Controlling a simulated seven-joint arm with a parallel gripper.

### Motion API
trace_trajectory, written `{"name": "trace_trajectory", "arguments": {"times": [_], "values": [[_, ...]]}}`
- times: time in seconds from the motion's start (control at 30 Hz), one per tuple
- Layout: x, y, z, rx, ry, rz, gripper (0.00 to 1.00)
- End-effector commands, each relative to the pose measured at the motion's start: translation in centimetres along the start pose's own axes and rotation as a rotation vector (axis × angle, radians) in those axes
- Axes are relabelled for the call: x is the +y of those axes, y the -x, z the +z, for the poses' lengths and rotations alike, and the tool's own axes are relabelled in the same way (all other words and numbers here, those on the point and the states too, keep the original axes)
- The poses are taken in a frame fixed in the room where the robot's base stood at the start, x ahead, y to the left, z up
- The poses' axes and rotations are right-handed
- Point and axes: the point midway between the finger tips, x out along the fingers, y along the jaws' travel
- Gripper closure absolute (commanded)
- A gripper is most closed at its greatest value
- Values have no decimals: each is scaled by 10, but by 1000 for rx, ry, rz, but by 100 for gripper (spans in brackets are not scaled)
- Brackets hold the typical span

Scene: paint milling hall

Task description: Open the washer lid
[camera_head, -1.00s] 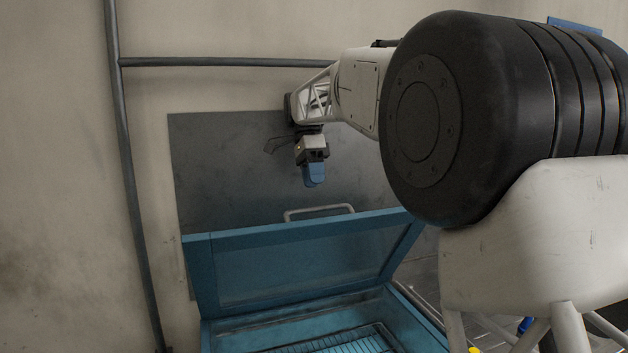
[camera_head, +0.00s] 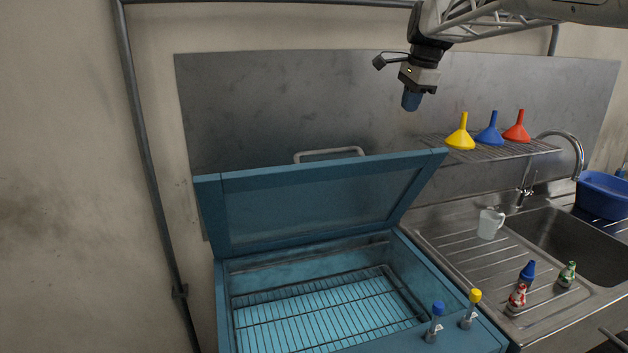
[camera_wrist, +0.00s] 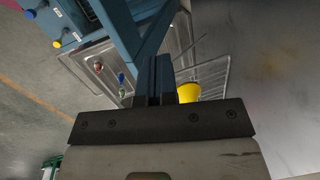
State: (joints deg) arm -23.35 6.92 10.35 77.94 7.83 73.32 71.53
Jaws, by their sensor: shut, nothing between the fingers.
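The blue washer (camera_head: 222,300) stands at the lower middle of the head view. Its lid (camera_head: 320,204) is raised and leans back, with the wire rack (camera_head: 325,308) inside exposed. A grey bar handle (camera_head: 328,152) runs along the lid's upper edge. My gripper (camera_head: 411,101) is shut and empty, pointing down. In the head view it appears above and to the right of the handle, apart from the lid. In the wrist view the gripper fingers (camera_wrist: 154,78) are together, with part of the blue washer at the upper left.
A wall rack (camera_head: 490,152) holds a yellow funnel (camera_head: 461,134), a blue funnel (camera_head: 489,132) and a red funnel (camera_head: 517,128). The steel sink (camera_head: 580,242) at right has a white jug (camera_head: 490,223) and small bottles beside it. Blue and yellow knobs sit on the washer's front.

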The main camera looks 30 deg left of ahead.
Motion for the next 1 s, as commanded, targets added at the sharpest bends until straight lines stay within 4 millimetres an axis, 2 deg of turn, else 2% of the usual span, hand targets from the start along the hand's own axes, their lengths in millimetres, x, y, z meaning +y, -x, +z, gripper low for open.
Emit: {"name": "trace_trajectory", "arguments": {"times": [0.03, 0.3, 0.6, 0.8, 1.0], "values": [[7, 10, -17, 10, -13, -52, 100], [37, 58, -99, 100, -63, -338, 100], [87, 120, -179, 267, -129, -622, 100], [115, 145, -210, 376, -164, -752, 100], [131, 149, -222, 464, -189, -852, 100]]}}
